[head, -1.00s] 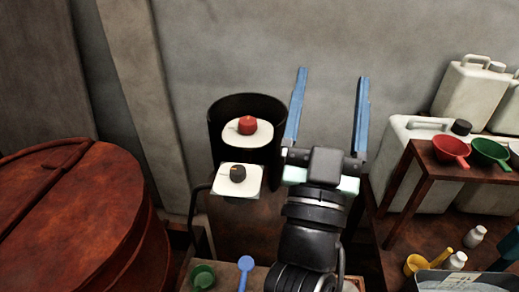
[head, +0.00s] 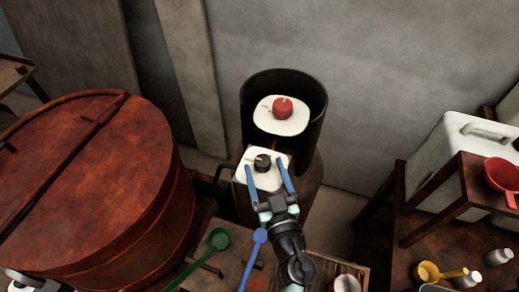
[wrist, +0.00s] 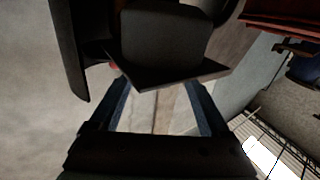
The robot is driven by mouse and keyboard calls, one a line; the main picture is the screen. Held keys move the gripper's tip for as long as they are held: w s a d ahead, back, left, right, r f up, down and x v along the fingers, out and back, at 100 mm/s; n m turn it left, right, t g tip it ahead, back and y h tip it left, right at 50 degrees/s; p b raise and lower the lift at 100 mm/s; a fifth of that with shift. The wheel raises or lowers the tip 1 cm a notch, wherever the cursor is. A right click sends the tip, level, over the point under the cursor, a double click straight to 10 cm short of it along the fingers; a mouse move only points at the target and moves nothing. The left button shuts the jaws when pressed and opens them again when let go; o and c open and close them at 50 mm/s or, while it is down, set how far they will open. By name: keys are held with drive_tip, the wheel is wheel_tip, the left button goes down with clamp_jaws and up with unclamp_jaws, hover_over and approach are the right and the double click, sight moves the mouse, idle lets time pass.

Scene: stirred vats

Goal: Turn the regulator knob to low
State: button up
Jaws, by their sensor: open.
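A black knob (head: 263,163) with a small orange mark on top sits on a white plate (head: 270,182) at the front of a dark stand. Behind it, a red knob (head: 283,108) with a yellow mark sits on another white plate (head: 269,122) inside a dark curved shroud. I cannot read the plates' markings. My gripper (head: 266,169) is open, its blue fingers appearing either side of the black knob in the head view; contact is not clear. In the wrist view, the open fingers (wrist: 160,92) show below large dark shapes that I cannot identify surely.
A large rust-red lidded vat (head: 85,190) stands close on the left. The dark shroud (head: 248,110) rises around the red knob. A green ladle (head: 218,240) and a blue one (head: 259,237) lie in front. A wooden stand (head: 450,205) and white jug (head: 455,150) are right.

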sight(260, 156)
drive_tip(key=x, duration=0.5)
drive_tip(key=shift+w, duration=0.35)
drive_tip(key=shift+c, duration=0.2)
clamp_jaws()
